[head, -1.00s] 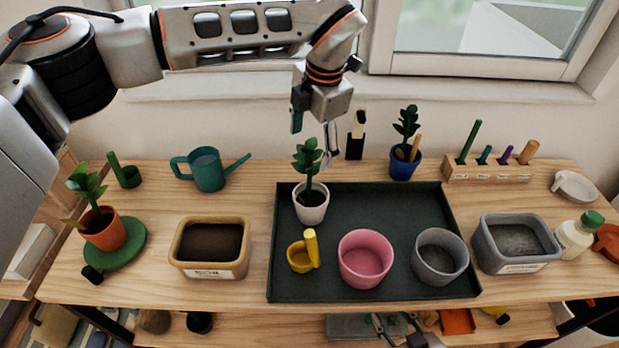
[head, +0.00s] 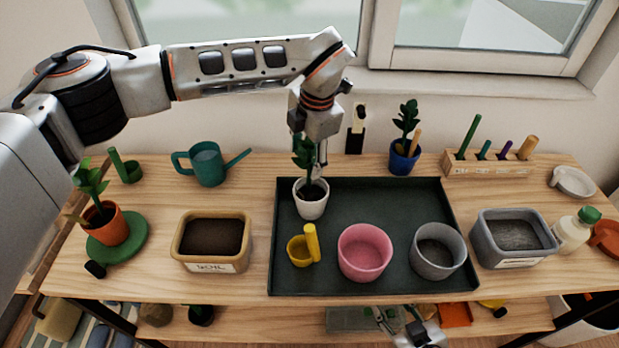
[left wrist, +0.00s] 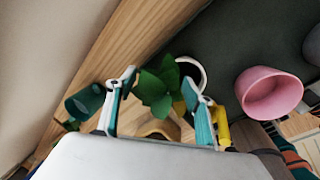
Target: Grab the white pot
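The white pot (head: 311,206) holds a leafy green plant (head: 305,155) and stands upright in the back left corner of the dark tray (head: 370,205). My left gripper (head: 311,158) is above the pot, at the height of the leaves. In the left wrist view its fingers (left wrist: 158,84) are open, with the plant's leaves (left wrist: 155,92) showing between them. The pot's white rim (left wrist: 202,72) shows there just beyond the right finger; leaves hide part of the pot. The fingers are apart from the pot. My right gripper (head: 396,318) is low at the front, below the tabletop edge, open and empty.
A yellow cup (head: 299,251), a pink pot (head: 364,252) and a grey pot (head: 437,251) stand at the tray's front. A soil bin (head: 213,240) and a teal watering can (head: 208,164) are left of it. A blue pot (head: 404,158) stands behind the tray.

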